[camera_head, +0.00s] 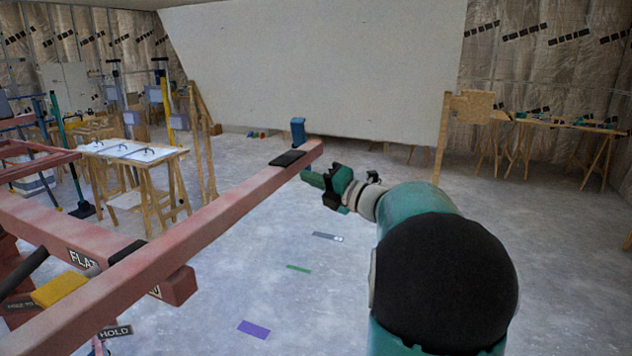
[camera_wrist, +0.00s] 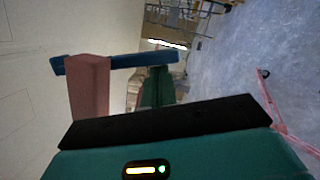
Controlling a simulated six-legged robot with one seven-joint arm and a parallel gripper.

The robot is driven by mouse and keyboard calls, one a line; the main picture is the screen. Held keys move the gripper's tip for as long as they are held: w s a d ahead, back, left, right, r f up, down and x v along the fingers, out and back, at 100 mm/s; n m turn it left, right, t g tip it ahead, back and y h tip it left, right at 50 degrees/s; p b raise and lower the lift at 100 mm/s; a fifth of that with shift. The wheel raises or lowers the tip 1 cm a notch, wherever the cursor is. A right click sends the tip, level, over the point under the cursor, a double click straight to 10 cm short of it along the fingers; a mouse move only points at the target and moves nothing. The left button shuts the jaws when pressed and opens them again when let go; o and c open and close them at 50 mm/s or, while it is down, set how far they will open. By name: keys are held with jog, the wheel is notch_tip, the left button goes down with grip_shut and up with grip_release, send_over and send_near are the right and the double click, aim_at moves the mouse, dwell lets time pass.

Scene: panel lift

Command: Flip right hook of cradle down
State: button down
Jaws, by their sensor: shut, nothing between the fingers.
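The cradle is a red frame whose long beam (camera_head: 215,220) runs to the far end at picture centre. The blue hook (camera_head: 298,131) stands up above that beam end. In the wrist view the same hook is a blue bar (camera_wrist: 125,61) lying across the end of the pinkish beam (camera_wrist: 90,92). My gripper (camera_head: 313,178) is just right of and slightly below the beam end in the head view. Its green fingers (camera_wrist: 158,88) are together and empty, close to one end of the blue bar. I cannot tell whether they touch it.
A large pale panel (camera_head: 320,65) stands behind the cradle. A black pad (camera_head: 287,158) lies on the beam near the hook. A yellow block (camera_head: 60,290) is at lower left. Wooden trestle tables stand left and right.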

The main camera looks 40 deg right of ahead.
jog(key=w+d+r+n+y, duration=0.3)
jog(key=d+r+n+y, duration=0.1)
jog(key=n, duration=1)
jog(key=shift+d+r, duration=0.25)
jog(key=shift+d, duration=0.6)
jog(key=shift+w, duration=0.1)
jog(key=shift+f, duration=0.1)
